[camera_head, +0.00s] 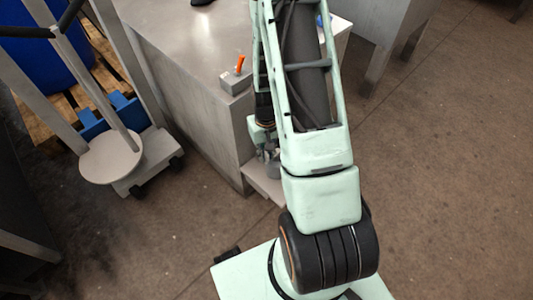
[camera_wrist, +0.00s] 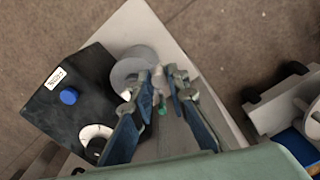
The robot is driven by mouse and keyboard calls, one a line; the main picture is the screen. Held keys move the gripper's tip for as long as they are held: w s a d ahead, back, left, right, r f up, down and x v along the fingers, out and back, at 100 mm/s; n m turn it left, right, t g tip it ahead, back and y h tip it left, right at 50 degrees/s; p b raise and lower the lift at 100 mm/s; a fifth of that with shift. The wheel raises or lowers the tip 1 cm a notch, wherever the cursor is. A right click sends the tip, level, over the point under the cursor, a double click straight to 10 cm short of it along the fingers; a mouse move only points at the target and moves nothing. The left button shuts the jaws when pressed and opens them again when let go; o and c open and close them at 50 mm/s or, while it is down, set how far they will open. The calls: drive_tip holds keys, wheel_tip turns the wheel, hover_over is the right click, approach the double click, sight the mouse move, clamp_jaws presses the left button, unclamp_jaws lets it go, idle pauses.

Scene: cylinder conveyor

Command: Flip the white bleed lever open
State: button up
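My gripper (camera_wrist: 161,80) points down at a pale, narrow stand (camera_wrist: 190,57) in the wrist view. Its two blue-padded fingers are apart, with a gap between the tips. A round grey metal part (camera_wrist: 137,66) lies just beyond and left of the tips; I cannot tell whether they touch it. A small green spot (camera_wrist: 162,108) shows between the fingers. I cannot clearly make out a white lever; the fingers may hide it. In the head view my gripper (camera_head: 269,157) is small, partly behind my arm, low beside the metal cabinet.
A black box (camera_wrist: 72,110) with a blue knob (camera_wrist: 68,96), a white label and a white ring (camera_wrist: 96,133) stands left of my fingers. The metal cabinet (camera_head: 205,120) carries a grey block with an orange lever (camera_head: 239,64). A trolley (camera_head: 150,165) stands at left. Floor at right is open.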

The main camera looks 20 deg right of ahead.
sight(266, 155)
drive_tip(key=o, duration=0.3)
drive_tip(key=shift+o, duration=0.2)
wheel_tip(266, 155, up, 12)
idle(0.5)
idle(0.4)
